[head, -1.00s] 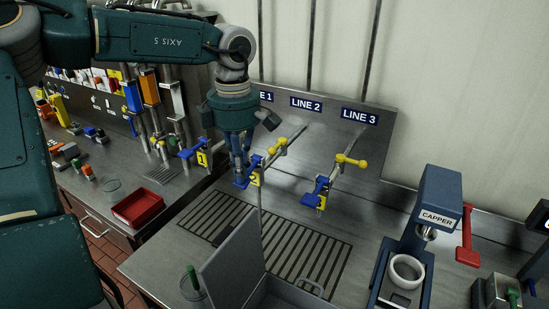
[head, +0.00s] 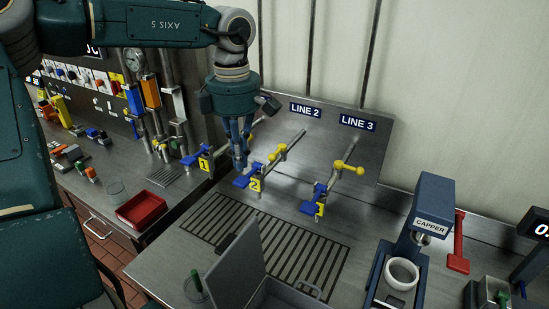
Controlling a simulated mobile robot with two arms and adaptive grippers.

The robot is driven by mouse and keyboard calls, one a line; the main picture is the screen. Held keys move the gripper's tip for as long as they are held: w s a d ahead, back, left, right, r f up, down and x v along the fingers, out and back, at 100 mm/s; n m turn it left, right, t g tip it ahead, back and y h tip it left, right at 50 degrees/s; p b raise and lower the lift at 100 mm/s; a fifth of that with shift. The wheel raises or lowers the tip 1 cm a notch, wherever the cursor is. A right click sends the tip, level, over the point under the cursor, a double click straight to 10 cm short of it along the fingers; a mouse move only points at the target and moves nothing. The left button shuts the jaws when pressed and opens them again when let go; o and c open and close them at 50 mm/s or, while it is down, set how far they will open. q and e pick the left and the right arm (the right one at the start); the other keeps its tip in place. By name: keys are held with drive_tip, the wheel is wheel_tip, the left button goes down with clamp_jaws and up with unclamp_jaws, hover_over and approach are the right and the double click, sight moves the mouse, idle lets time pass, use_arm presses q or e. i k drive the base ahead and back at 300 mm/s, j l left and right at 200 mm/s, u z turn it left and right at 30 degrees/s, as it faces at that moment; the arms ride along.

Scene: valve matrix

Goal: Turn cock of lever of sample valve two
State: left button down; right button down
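Sample valve two is under the LINE 2 sign (head: 305,111) in the head view. It has a yellow tag marked 2 (head: 256,185), a blue lever (head: 244,181) pointing to the lower left, and a yellow handle (head: 277,153) on its pipe. My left gripper (head: 240,166) points down just above and behind the blue lever, with its fingers close together. I see no clear contact with the lever, and the gap between the fingertips is too small to judge. My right gripper is not in view.
Valve one (head: 197,158) stands left of my gripper, and valve three (head: 320,195) stands to the right. A slotted drain grate (head: 290,243) lies in front. An open grey case (head: 240,265) is at the front; the capper (head: 420,230) is at right.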

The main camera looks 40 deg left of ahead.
sight(283, 146)
drive_tip(key=k+j, duration=0.2)
drive_tip(key=k, duration=0.3)
drive_tip(key=k+j, duration=0.25)
drive_tip(key=k, duration=0.2)
